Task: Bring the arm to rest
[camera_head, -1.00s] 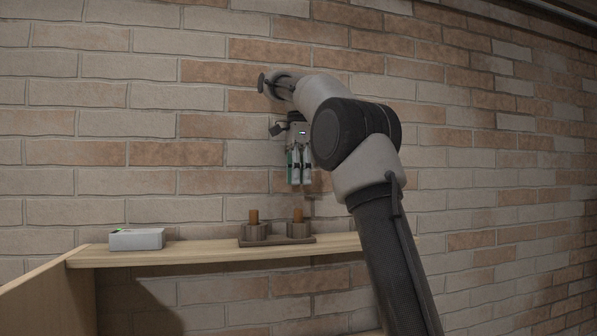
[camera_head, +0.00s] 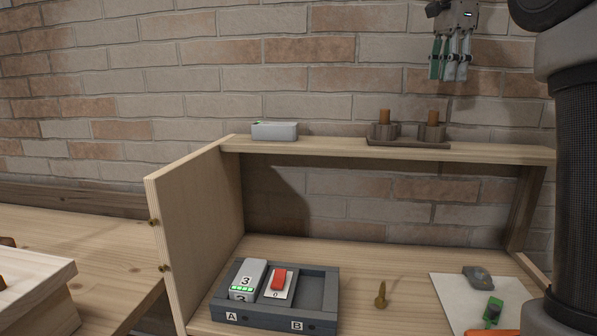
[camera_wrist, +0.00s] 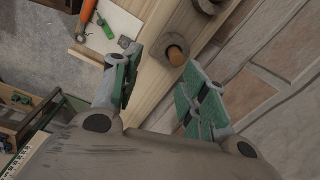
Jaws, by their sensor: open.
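My gripper (camera_head: 449,76) hangs pointing down at the upper right of the head view, in front of the brick wall and above the shelf. Its green-and-grey fingers are apart and nothing is between them.
The shelf (camera_head: 330,148) carries a white box (camera_head: 274,131) and two pegged holders on a base (camera_head: 408,143). Below are a grey tray (camera_head: 318,284) marked A and B, a brass-coloured piece (camera_head: 380,295) and a white sheet (camera_head: 450,290) with small items.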

